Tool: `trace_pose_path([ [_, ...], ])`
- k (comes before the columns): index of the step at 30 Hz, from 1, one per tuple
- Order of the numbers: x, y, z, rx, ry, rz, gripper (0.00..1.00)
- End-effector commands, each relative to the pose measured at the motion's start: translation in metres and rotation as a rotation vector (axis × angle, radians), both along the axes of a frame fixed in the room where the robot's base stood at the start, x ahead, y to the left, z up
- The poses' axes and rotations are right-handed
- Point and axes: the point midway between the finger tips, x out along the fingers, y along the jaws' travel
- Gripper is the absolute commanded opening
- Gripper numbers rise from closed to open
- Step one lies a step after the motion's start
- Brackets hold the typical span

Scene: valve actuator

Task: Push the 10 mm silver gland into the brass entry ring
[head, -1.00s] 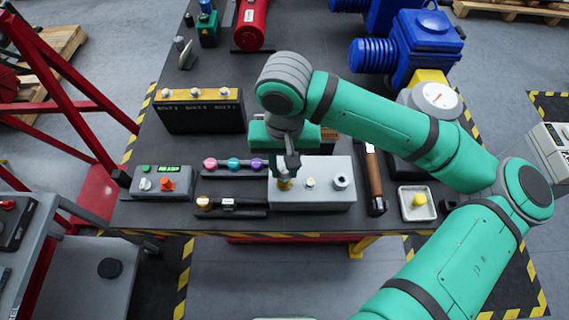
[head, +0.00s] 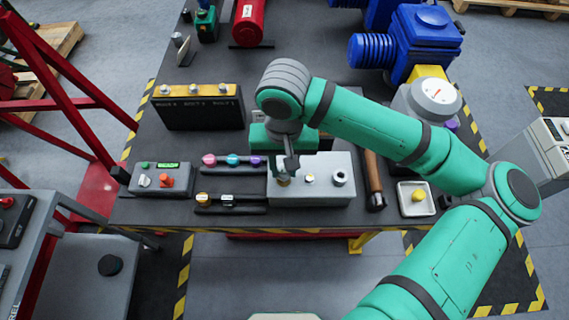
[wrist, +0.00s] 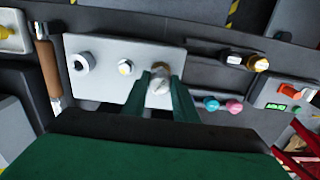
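A light grey box (head: 325,192) stands at the front of the table with several fittings on its top. The brass entry ring (head: 283,182) is at its left end in the head view, partly hidden under my gripper (head: 287,170). In the wrist view my green fingers (wrist: 163,88) are close together around a small silver gland (wrist: 160,84). The gland is at the brass ring; I cannot tell how deep it sits. A small pale fitting with a brass rim (head: 309,180) is mid-box, and a larger silver ring (head: 340,180) is at the right.
Left of the box are a rack with pink, blue and purple pieces (head: 232,170) and another dark rack (head: 232,204). A wooden-handled tool (head: 374,180) and a white tray with a yellow piece (head: 416,209) are to the right. A black block (head: 198,112) stands behind.

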Motion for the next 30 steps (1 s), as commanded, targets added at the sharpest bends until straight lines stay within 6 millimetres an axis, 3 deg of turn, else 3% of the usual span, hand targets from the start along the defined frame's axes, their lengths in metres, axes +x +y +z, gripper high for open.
trace_pose_path([
  [1, 0.000, 0.000, 0.000, -0.001, 0.000, 0.001, 0.35],
  [3, 0.000, 0.001, 0.000, -0.001, 0.000, 0.002, 0.48],
  [14, 0.000, -0.001, 0.004, -0.002, 0.000, -0.002, 0.48],
  [30, 0.000, 0.000, 0.091, -0.003, -0.002, 0.002, 0.48],
])
